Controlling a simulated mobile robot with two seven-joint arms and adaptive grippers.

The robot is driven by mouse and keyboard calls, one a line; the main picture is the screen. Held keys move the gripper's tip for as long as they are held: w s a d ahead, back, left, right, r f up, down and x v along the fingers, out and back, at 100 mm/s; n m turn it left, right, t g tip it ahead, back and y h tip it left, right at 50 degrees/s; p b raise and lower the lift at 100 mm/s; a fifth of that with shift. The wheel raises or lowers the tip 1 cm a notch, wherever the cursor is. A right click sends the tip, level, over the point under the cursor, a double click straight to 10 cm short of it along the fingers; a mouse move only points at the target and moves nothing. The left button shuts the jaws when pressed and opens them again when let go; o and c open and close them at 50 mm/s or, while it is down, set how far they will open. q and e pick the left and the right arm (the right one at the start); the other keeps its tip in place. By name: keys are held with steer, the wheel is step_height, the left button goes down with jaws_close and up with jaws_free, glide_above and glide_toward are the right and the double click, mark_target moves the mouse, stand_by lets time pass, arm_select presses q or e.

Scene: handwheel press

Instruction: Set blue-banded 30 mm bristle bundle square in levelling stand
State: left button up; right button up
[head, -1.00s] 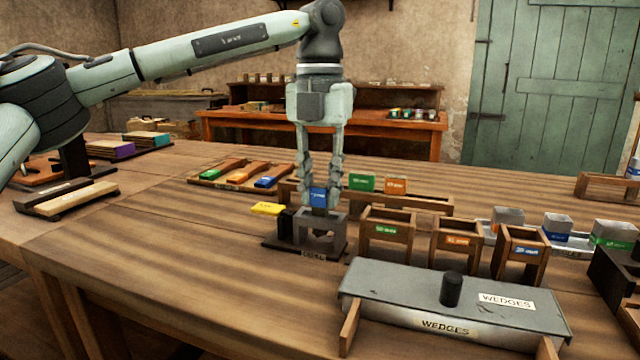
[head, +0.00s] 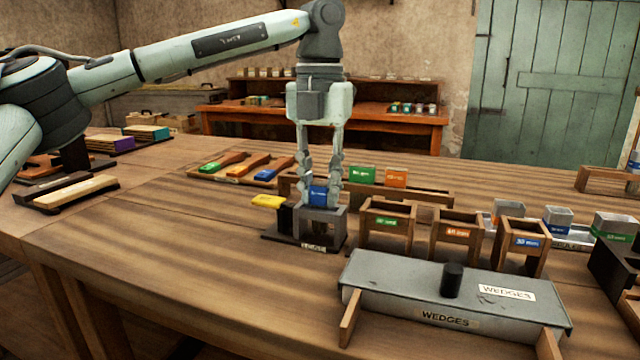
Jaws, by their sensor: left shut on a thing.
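The blue-banded bristle bundle (head: 319,196) is in the jaws of my left gripper (head: 320,190), which points straight down. The bundle is over the grey levelling stand (head: 321,222), with its blue band at about the stand's top edge. Its lower end is hidden by the stand's front, so I cannot tell whether it touches the bottom. The bundle looks about upright. The stand sits on a dark base plate with a label at the front. My right gripper is not in view.
A yellow-topped piece (head: 268,202) is just left of the stand. Green and orange blocks sit in a rack behind. A grey wedges box (head: 450,290) lies in front. The table's left front is clear.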

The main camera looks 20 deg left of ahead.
arm_select(q)
steer(key=o, duration=1.1)
steer(key=shift+r, duration=0.1)
step_height(320, 180, up, 12)
